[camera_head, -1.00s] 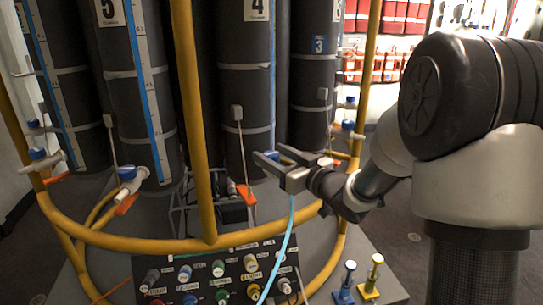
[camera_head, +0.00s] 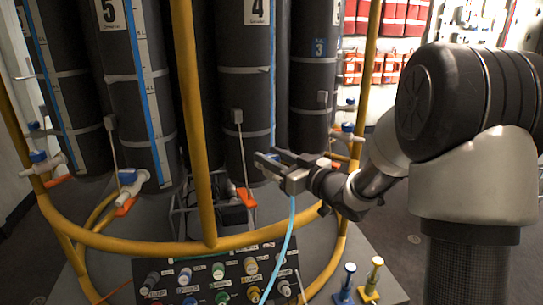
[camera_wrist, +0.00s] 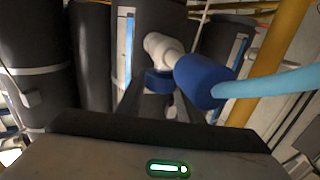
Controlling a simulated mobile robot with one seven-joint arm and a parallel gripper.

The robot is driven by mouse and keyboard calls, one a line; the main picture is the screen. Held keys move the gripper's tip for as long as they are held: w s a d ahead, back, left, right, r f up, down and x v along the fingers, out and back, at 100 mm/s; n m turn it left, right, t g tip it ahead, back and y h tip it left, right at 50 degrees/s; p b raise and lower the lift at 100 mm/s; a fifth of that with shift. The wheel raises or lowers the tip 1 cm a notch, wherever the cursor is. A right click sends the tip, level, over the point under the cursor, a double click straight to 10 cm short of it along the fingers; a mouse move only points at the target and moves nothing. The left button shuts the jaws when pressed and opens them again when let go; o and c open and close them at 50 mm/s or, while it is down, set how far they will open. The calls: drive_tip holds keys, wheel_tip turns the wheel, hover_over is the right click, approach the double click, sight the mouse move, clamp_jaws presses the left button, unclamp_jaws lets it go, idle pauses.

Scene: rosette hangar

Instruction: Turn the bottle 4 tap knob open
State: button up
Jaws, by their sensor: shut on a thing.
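Bottle 4 (camera_head: 232,100) is a tall dark cylinder behind the yellow frame. My gripper (camera_head: 268,158) is at its lower right side. In the wrist view a white tap (camera_wrist: 158,45) comes off the bottle, with a blue knob (camera_wrist: 157,82) under it between my fingers. My gripper is shut on this knob. A larger blue fitting (camera_wrist: 200,80) sits at the tap's right, with a light blue hose (camera_wrist: 275,84) running out. In the head view my fingers mostly hide the tap and knob, so the knob's angle cannot be told.
A yellow tubular frame (camera_head: 200,130) surrounds the bottles, with an upright just left of my gripper. An orange handle (camera_head: 246,198) hangs below bottle 4. A panel of coloured knobs (camera_head: 220,272) stands in front. The light blue hose (camera_head: 286,245) hangs below my gripper.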

drive_tip(key=n+g+y+p, duration=0.1)
drive_tip(key=g+p, duration=0.1)
drive_tip(key=n+g+y+p, duration=0.1)
drive_tip(key=n+g+y, duration=0.1)
drive_tip(key=shift+d+r+n+y+p, duration=0.1)
drive_tip(key=shift+r+n+y+p, duration=0.05)
drive_tip(key=shift+n+y+p, duration=0.2)
drive_tip(key=n+g+y+p, duration=0.1)
drive_tip(key=g, duration=0.1)
drive_tip(key=n+g+p, duration=0.1)
drive_tip(key=g, duration=0.1)
drive_tip(key=shift+n+y, duration=0.35)
drive_tip(key=n+g, duration=0.1)
drive_tip(key=g, duration=0.1)
drive_tip(key=n+g, duration=0.1)
drive_tip(key=g, duration=0.1)
drive_tip(key=n+g+p, duration=0.1)
drive_tip(key=g, duration=0.1)
drive_tip(key=shift+f+n+y, duration=0.3)
drive_tip(key=shift+y, duration=0.1)
drive_tip(key=shift+n+g+h, duration=0.3)
drive_tip(key=shift+n+g, duration=1.1)
drive_tip(key=shift+g, duration=0.7)
drive_tip(key=shift+r+g, duration=0.1)
drive_tip(key=shift+g, duration=0.2)
drive_tip(key=o, duration=1.1)
drive_tip(key=shift+s, duration=0.1)
